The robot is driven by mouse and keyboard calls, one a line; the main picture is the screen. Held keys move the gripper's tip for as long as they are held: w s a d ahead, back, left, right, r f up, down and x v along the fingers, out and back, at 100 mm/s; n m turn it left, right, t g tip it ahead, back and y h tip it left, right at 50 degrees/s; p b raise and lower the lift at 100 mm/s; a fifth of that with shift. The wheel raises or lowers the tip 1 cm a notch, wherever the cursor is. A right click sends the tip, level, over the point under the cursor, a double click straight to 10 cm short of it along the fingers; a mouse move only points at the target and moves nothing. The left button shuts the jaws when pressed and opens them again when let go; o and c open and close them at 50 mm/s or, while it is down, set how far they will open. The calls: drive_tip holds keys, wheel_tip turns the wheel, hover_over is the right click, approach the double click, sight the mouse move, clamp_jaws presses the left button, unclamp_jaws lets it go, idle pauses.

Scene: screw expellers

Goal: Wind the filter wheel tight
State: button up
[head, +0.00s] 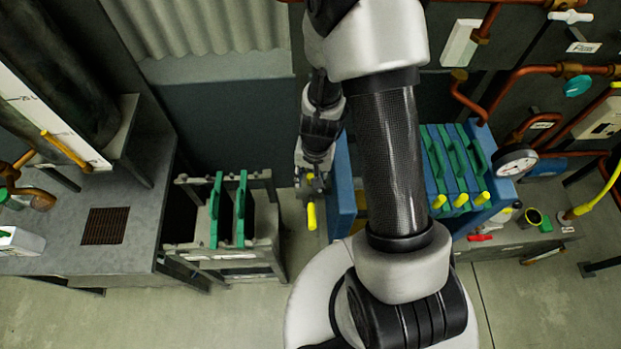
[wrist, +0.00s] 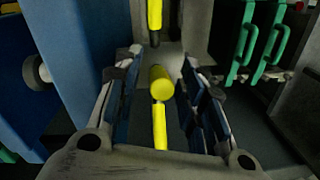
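The filter wheel (head: 311,215) shows in the head view as yellow grips at the left end of the blue filter press. In the wrist view its yellow parts (wrist: 155,15) run up and down the middle, with a round yellow knob (wrist: 161,83) in the centre. My gripper (wrist: 166,62) is open, its two fingers spread left and right of the knob, with gaps visible on both sides. In the head view my gripper (head: 316,172) is at the wheel, partly hiding its hub.
The blue press (head: 342,185) carries green-handled plates with yellow knobs at its right. A grey rack (head: 225,255) with two green-handled plates stands close left of the wheel. A grey bench (head: 125,190) is farther left. Copper pipes and a gauge (head: 515,160) are at right.

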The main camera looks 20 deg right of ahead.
drive_tip(key=shift+f, duration=0.1)
drive_tip(key=shift+c, duration=0.3)
clamp_jaws()
idle(0.4)
